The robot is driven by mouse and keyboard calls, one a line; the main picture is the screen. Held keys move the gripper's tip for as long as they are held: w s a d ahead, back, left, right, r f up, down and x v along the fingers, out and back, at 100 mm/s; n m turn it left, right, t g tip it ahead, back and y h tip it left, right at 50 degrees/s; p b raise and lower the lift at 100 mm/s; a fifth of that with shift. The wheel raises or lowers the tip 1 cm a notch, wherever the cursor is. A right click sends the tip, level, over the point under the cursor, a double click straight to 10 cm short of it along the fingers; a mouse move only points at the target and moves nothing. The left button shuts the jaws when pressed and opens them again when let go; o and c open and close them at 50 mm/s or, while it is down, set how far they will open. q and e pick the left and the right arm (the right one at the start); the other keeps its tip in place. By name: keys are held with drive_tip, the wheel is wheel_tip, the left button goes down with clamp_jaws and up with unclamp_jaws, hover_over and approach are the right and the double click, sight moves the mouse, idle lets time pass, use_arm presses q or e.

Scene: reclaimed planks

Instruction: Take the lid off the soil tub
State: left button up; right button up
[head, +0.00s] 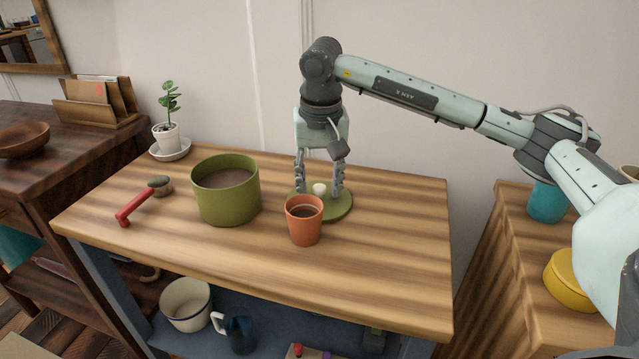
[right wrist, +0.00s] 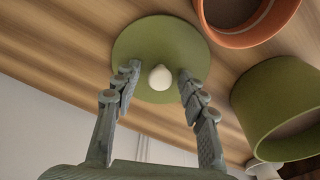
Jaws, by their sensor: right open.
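The green soil tub (head: 226,203) stands uncovered on the wooden table, with dark soil showing inside. It also shows at the right of the right wrist view (right wrist: 270,100). Its round green lid (head: 342,208) lies flat on the table to the right of the tub, behind the terracotta pot. The lid's pale knob (head: 319,188) points up. My right gripper (head: 320,192) is open, pointing down over the lid, with its fingers on either side of the knob. In the right wrist view the fingers (right wrist: 158,82) stand apart from the knob (right wrist: 160,77). My left gripper is not in view.
A terracotta pot (head: 304,226) with soil stands close in front of the lid. A red-handled tool (head: 134,208) lies left of the tub, and a potted plant (head: 167,136) stands at the back left corner. The table's right part is clear.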

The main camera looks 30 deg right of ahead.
sight(320, 191)
drive_tip(key=shift+r, duration=0.1)
wheel_tip(320, 191, up, 2)
drive_tip(key=shift+r, duration=0.1)
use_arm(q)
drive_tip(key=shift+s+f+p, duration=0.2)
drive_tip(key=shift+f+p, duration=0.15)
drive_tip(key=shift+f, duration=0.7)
use_arm(e)
wheel_tip(320, 191, up, 10)
drive_tip(key=s, duration=0.1)
drive_tip(key=shift+s+a, duration=0.15)
drive_tip(key=shift+a, duration=0.2)
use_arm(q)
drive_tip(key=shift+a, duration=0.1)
